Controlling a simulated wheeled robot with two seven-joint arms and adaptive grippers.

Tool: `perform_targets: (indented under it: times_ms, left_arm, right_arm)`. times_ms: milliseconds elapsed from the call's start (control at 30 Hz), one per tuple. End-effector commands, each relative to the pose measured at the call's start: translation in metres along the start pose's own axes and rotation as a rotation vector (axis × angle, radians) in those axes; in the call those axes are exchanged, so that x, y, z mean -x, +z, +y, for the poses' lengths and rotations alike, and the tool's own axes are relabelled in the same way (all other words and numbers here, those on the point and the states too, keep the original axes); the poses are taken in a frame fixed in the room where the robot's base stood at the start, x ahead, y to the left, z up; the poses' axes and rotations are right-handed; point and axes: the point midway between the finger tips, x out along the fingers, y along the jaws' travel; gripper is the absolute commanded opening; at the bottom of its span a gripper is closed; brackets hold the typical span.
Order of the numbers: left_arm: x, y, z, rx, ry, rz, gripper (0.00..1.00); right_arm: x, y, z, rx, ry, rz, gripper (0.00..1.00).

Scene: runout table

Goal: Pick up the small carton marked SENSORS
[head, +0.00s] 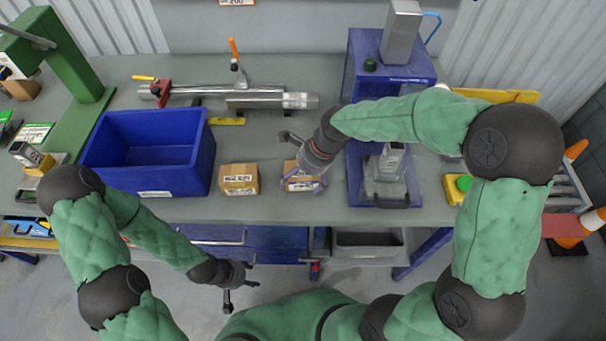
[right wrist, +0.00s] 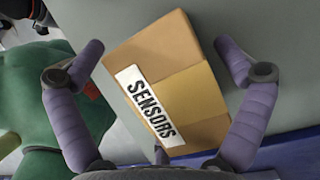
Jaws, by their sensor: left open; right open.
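The small carton marked SENSORS (right wrist: 190,80) is brown cardboard with a tan tape band and a white label, seen close up in the right wrist view. In the head view the same carton (head: 300,184) sits near the table's front edge, partly hidden by my right gripper (head: 304,178). My right gripper is open, with one purple finger on either side of the carton in the right wrist view (right wrist: 160,52). I cannot tell whether the fingers touch it. My left gripper (head: 228,296) is open and empty, in front of the table and away from the cartons.
A second carton (head: 239,180) stands left of it, beside a blue bin (head: 150,150). A blue machine part with a grey block (head: 386,172) stands close on the right. A metal bar with clamps (head: 235,97) lies behind. Free table surface (head: 265,140) lies between.

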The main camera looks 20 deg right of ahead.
Motion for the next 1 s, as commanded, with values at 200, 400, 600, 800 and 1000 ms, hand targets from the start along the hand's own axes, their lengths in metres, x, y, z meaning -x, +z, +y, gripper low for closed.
perform_targets:
  times_ms: [200,400,600,800,1000]
  left_arm:
    - [0.0027,0.0001,0.0009,0.0,0.0,0.0,0.55]
    - [0.0041,0.0001,0.0015,0.0,0.0,0.0,0.55]
    - [0.0039,0.0001,0.0014,0.0,0.0,0.0,0.55]
    - [0.0038,0.0002,0.0014,0.0,0.0,0.0,0.55]
    - [0.0037,0.0002,0.0013,0.0,0.0,0.0,0.55]
  right_arm:
    - [-0.0021,-0.0011,0.0002,0.0,0.001,0.0,1.0]
    - [-0.0041,-0.002,0.0003,0.0,0.001,0.0,1.0]
    - [-0.0045,-0.0021,0.0002,0.0,0.001,0.0,1.0]
    - [-0.0047,-0.002,0.0003,0.0,0.001,0.0,0.52]
    - [-0.0054,-0.0021,0.001,0.0,0.003,0.001,0.45]
